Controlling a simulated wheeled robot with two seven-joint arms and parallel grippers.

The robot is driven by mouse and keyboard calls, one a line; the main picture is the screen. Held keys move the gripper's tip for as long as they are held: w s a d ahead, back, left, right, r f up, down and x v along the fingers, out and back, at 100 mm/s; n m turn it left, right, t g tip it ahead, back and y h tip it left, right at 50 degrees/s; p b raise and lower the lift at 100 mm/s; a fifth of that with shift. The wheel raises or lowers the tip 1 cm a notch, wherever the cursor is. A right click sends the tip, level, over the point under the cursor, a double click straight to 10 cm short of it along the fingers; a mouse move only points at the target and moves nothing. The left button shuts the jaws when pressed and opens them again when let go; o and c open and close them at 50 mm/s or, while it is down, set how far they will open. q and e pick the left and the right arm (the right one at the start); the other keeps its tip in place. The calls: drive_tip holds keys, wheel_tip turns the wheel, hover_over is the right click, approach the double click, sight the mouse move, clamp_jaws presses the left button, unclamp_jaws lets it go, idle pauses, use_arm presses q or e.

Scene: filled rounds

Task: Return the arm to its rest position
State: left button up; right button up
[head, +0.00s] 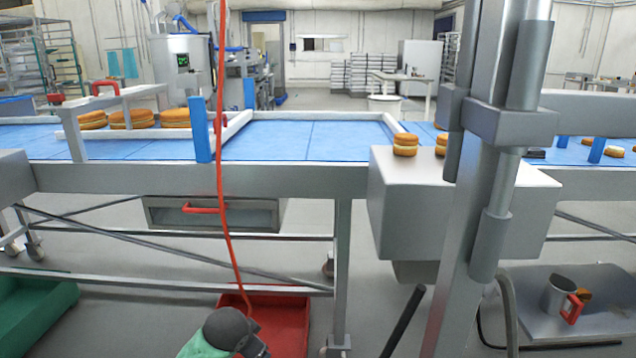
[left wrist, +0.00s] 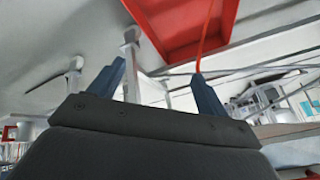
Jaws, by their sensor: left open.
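My left gripper shows in the left wrist view (left wrist: 160,82), with its two blue-grey fingers spread wide apart and nothing between them. In the head view, a dark rounded part of my left arm shows low at the bottom centre, in front of a red tray; the fingertips are hidden there. The arm is down near the floor, well below the blue conveyor (head: 310,137). My right gripper is not in either view.
The red tray (head: 292,325) lies on the floor, with a red hose (head: 222,200) hanging down to it. A green bin (head: 35,310) is at the left. Filled rounds (head: 130,119) sit on the conveyor. A steel post (head: 470,200) and box (head: 410,210) stand right.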

use_arm(q)
drive_tip(key=s+r+n+p, duration=0.3)
drive_tip(key=s+r+p, duration=0.85)
drive_tip(key=s, duration=0.35)
drive_tip(key=s+d+r+n+g+h+p, duration=0.1)
drive_tip(key=s+g+p, duration=0.3)
drive_tip(key=s+p, duration=1)
drive_tip(key=s+d+n, duration=0.1)
drive_tip(key=s, duration=0.6)
drive_tip(key=shift+s+d, duration=0.15)
drive_tip(key=shift+d, duration=0.05)
drive_tip(key=shift+c, duration=0.5)
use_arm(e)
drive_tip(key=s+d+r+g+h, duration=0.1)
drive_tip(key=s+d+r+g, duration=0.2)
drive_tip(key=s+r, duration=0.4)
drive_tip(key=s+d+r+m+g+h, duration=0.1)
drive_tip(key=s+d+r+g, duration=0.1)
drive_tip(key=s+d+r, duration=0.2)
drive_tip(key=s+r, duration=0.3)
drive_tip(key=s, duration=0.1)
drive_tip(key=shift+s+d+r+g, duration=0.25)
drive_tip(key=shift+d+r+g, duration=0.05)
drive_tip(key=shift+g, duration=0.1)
